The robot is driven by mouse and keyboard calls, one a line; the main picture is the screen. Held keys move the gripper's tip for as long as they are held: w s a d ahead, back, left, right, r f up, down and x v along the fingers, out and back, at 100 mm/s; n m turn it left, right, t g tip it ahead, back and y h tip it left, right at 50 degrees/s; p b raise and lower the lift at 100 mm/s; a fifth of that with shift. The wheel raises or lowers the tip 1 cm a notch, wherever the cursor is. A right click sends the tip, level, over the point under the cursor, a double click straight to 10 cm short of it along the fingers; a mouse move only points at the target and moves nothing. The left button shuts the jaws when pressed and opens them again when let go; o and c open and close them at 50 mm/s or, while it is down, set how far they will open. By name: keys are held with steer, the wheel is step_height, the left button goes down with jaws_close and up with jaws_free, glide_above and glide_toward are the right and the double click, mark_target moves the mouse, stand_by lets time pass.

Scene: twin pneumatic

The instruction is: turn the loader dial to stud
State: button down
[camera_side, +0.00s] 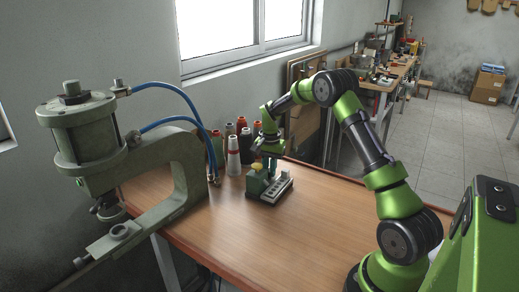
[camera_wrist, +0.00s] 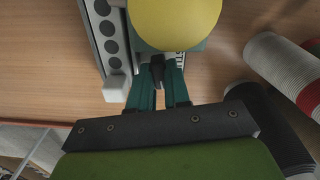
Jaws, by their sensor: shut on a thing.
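The loader (camera_side: 256,186) is a small green box on the wooden table in the side view, with a yellow dome (camera_side: 256,166) on top. The yellow dome also fills the top middle of the wrist view (camera_wrist: 175,20). My gripper (camera_side: 271,168) points down at the loader, behind the dome. In the wrist view my gripper (camera_wrist: 158,82) has its teal fingers close on either side of a small black knob (camera_wrist: 157,68), which looks like the dial. The fingers hide the knob's sides. I cannot read any dial marking or tell its setting.
A pale strip with dark round holes (camera_wrist: 108,35) runs along the loader's side. Thread cones (camera_side: 233,157) stand close behind the loader, left of my gripper. A large pneumatic press (camera_side: 95,140) with blue hoses stands at left. The table's front (camera_side: 240,240) is clear.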

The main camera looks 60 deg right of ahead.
steer(key=n, duration=1.2)
steer(key=shift+n, duration=1.8)
steer(key=shift+r, duration=0.1)
steer(key=c, duration=1.1)
jaws_free()
